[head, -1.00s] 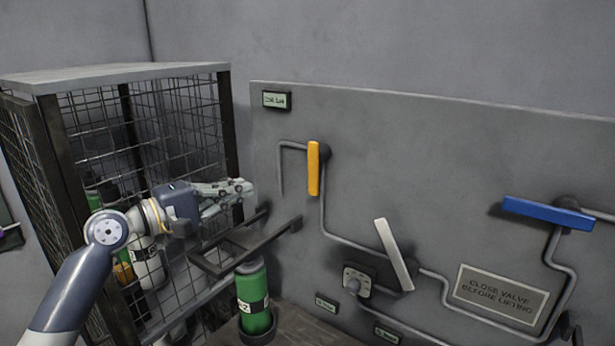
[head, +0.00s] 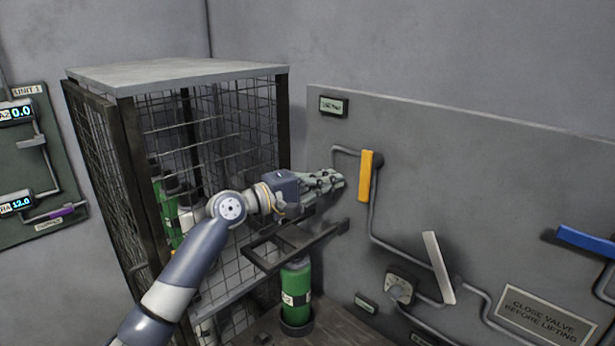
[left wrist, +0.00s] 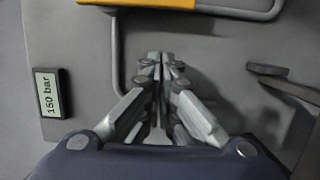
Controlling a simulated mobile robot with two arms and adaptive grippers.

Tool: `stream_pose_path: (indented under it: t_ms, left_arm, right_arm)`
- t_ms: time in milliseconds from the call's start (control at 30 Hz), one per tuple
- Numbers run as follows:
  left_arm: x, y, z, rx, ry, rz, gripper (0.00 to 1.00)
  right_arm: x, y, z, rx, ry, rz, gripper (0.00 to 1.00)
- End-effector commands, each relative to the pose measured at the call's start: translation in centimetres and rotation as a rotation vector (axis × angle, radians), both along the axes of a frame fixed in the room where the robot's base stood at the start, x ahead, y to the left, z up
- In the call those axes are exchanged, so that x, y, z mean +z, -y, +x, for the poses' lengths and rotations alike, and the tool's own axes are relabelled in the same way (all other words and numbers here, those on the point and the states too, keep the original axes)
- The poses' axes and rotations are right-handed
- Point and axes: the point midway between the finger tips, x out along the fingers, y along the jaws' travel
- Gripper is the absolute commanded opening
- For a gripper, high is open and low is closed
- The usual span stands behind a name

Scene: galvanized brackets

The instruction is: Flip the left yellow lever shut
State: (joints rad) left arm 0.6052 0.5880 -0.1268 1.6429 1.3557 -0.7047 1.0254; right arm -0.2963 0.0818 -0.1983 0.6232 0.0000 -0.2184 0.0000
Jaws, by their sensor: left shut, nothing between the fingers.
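The left yellow lever (head: 365,176) hangs upright on the grey wall panel, in line with the pipe that runs down from it. My left gripper (head: 341,178) is shut and empty, just to the left of the lever in the head view. In the left wrist view the yellow lever (left wrist: 200,8) crosses the top edge, only partly in frame. My right gripper is not in view.
A white lever (head: 438,267) and a blue lever (head: 588,240) are further right on the panel. A wire cage (head: 180,75) stands behind my left arm. A bracket (head: 325,239) juts out below the gripper, above a green cylinder (head: 296,285).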

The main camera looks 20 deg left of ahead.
Motion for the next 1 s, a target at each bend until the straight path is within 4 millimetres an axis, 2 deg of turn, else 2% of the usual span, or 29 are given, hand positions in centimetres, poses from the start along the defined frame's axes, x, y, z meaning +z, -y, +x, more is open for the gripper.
stream_pose_path:
  t_ms: [33,300,1000]
  left_arm:
    - [0.3,1.0,-0.6,-0.006,-0.002,0.002,0.00]
    - [0.0,3.1,-1.4,-0.003,-0.001,0.002,0.00]
    - [-0.3,3.4,-1.0,-0.002,-0.017,-0.044,0.00]
  right_arm:
    - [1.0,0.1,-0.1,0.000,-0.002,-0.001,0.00]
    - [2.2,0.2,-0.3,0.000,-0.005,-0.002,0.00]
    - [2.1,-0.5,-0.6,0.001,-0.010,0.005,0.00]
